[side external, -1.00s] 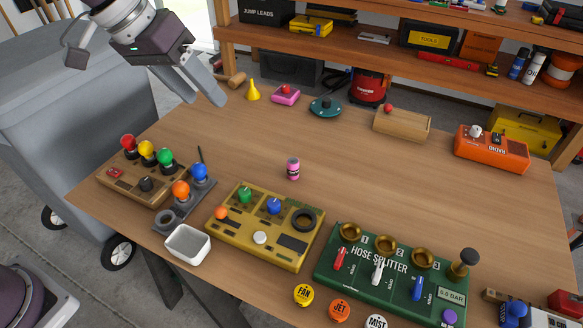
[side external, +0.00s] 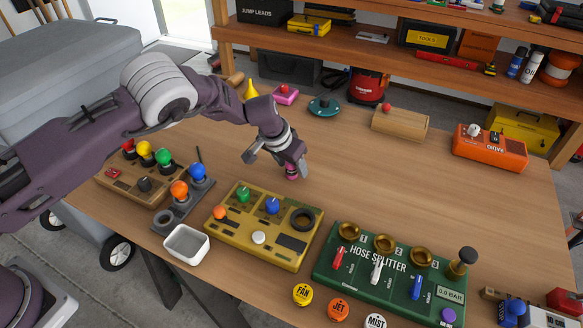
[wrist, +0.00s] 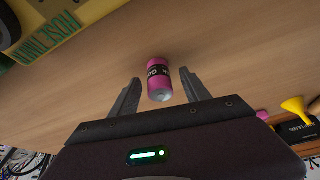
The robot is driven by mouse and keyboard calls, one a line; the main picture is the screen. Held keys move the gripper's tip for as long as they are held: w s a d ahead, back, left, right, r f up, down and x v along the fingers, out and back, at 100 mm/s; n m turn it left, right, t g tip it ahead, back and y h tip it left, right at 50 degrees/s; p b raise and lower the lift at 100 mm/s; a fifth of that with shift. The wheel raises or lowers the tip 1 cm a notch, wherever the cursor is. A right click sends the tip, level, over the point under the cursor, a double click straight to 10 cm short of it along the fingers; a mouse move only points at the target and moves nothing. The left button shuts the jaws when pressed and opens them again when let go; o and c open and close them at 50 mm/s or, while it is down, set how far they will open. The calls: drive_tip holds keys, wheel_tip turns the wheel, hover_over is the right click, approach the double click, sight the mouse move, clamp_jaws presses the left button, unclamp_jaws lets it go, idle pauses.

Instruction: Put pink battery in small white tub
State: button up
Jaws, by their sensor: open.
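The pink battery (wrist: 159,78) has a black band and a silver end. My gripper is open and empty. In the side view my gripper (side external: 277,165) is low over the middle of the table and hides most of the pink battery (side external: 291,173). The small white tub (side external: 186,244) sits at the table's front left edge and looks empty.
A knob stand (side external: 182,205) is behind the tub. A green hose splitter box (side external: 390,268) is at the front right. The table's middle right is clear.

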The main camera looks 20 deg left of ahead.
clamp_jaws()
drive_tip(key=shift+r, duration=0.2)
